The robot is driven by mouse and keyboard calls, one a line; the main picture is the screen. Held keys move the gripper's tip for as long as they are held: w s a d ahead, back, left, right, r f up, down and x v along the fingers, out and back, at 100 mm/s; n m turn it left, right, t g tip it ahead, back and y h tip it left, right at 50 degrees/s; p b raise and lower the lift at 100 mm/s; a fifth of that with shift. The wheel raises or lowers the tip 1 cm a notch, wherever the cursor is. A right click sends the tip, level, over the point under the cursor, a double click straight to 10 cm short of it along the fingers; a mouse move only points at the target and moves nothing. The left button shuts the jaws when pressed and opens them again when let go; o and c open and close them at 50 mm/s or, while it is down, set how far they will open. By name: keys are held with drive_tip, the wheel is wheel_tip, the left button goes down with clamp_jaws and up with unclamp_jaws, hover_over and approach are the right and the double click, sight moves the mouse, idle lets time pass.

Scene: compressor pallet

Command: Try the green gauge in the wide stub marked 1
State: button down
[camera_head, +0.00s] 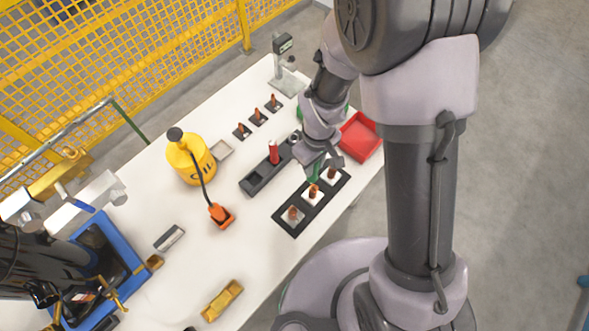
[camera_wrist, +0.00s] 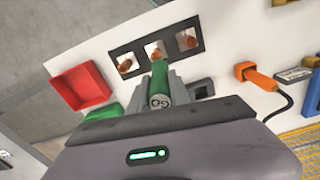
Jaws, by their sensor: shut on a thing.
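My gripper (camera_head: 318,164) is shut on the green gauge (camera_wrist: 160,82), a green cylinder with a marking on its near end. In the head view only a bit of the green gauge (camera_head: 313,174) shows below the jaws. A black frame (camera_head: 278,217) holds three pale squares, each with a copper-coloured stub. In the wrist view the gauge's far end overlaps the middle stub (camera_wrist: 155,51) in the picture; the other stubs (camera_wrist: 125,66) (camera_wrist: 188,41) stand either side. I cannot tell whether gauge and stub touch. No number is readable.
A black rack (camera_head: 255,182) holding a red gauge (camera_head: 274,153) lies beside the frame. A red bin (camera_head: 361,137) and a partly hidden green bin (camera_wrist: 106,111) are near. Smaller stubs (camera_head: 257,117), a yellow canister (camera_head: 190,158) and an orange tool (camera_head: 221,214) stand farther off.

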sight(317, 170)
drive_tip(key=shift+w+d, duration=0.35)
drive_tip(key=shift+s+d, duration=0.25)
wheel_tip(317, 170, down, 5)
drive_tip(key=b, duration=0.4)
drive_tip(key=shift+b, duration=0.4)
drive_tip(key=shift+f+b, duration=0.2)
drive_tip(key=shift+b, duration=0.2)
idle(0.9)
drive_tip(key=shift+f+b, duration=0.3)
drive_tip(key=shift+f+b, duration=0.65)
drive_tip(key=shift+f, duration=0.05)
idle(1.2)
drive_tip(key=shift+r, duration=0.1)
drive_tip(key=shift+r+p, duration=1.6)
drive_tip(key=shift+r, duration=0.45)
